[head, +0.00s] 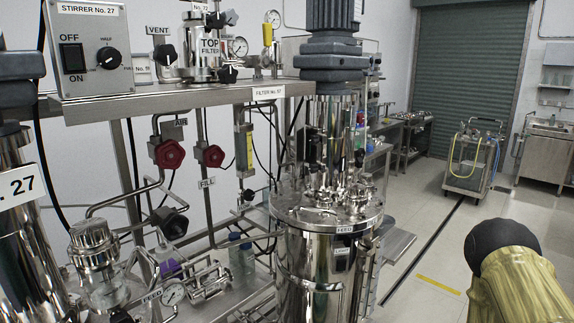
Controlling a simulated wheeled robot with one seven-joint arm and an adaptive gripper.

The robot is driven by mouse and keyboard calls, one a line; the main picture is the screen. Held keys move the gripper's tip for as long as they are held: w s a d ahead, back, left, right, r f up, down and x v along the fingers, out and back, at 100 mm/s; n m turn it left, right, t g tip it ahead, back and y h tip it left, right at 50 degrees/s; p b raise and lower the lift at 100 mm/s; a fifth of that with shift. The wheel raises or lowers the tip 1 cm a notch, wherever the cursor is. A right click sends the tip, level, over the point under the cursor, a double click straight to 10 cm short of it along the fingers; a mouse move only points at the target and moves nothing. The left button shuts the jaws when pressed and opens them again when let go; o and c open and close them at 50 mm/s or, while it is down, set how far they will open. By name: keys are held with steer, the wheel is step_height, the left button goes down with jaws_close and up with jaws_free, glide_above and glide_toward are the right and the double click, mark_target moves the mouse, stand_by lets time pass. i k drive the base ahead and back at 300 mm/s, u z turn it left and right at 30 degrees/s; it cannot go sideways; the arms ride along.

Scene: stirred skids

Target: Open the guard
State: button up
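No part that I can surely name as the guard shows. A steel vessel (310,268) stands in the middle, with a grey stirrer motor (330,50) upright above it. Between them is a shiny steel lantern section (333,150) around the shaft; whether a guard closes it I cannot tell. At the upper left, the STIRRER No. 27 box (90,45) has a black OFF/ON switch (74,58) and a black knob (108,58). No separate cover shows clearly over the switch. My gripper is out of view.
A steel frame with a shelf (190,102), red valve handles (166,154), piping and a gauge (173,293) fills the left. A trolley (474,160) and a sink bench (547,150) stand at the back right.

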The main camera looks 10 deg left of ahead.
mark_target(299, 138)
steer(key=k, duration=0.8)
steer(key=z, duration=1.4)
steer(key=i, duration=2.15)
steer(key=u, duration=3.85)
